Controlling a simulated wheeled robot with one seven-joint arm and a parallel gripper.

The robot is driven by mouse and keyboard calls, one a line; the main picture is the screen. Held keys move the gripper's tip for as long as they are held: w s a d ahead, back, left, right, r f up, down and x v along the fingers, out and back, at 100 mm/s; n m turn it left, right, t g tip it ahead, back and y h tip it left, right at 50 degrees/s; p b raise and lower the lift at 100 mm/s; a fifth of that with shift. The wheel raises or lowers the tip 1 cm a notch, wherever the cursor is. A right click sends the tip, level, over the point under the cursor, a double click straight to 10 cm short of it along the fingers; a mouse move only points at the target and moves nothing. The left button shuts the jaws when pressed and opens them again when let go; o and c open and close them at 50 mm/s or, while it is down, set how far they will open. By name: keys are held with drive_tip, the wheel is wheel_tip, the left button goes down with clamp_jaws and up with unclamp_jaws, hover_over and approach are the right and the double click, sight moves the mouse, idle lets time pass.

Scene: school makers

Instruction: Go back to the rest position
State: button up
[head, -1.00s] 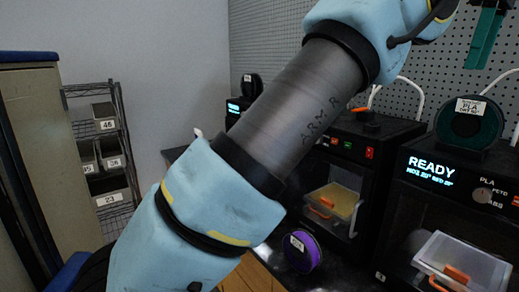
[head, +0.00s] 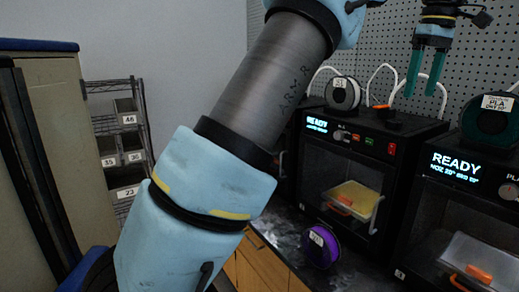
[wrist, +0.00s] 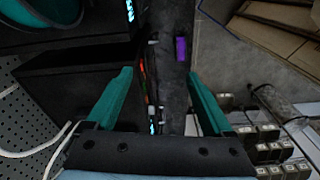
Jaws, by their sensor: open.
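My gripper (head: 423,78) shows at the upper right of the head view, with two green fingers pointing down and apart. It is open and nothing is between its fingers. It hangs in front of the grey pegboard, above the black printers. In the wrist view the two green fingers (wrist: 160,95) are spread wide, with the dark counter far below them. My blue and grey arm crosses the middle of the head view and hides part of the scene behind it.
A black printer (head: 395,152) with a yellow plate (head: 352,196) inside stands on the dark counter; another printer (head: 455,218) is at the right. A purple spool (head: 320,246) stands on the counter, also seen from above (wrist: 181,49). A wire shelf (head: 105,126) with grey bins stands left.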

drive_tip(key=w+a+f+m+b, duration=0.15)
drive_tip(key=w+a+f, duration=0.25)
drive_tip(key=a+f, duration=0.75)
drive_tip(key=w+a+f+m+b, duration=0.1)
drive_tip(key=w+a+f+m, duration=0.15)
drive_tip(key=a+f, duration=0.85)
drive_tip(key=s+a+f+m, duration=0.1)
drive_tip(key=s+a+f, duration=0.4)
drive_tip(key=a, duration=0.5)
drive_tip(key=s+a+f+b, duration=0.1)
drive_tip(key=s+a+f, duration=0.4)
drive_tip(key=s+a, duration=0.3)
drive_tip(key=a, duration=0.2)
drive_tip(key=shift+a+m+t+h+b, duration=0.3)
drive_tip(key=shift+a+m+t, duration=0.05)
drive_tip(key=shift+m+t, duration=0.05)
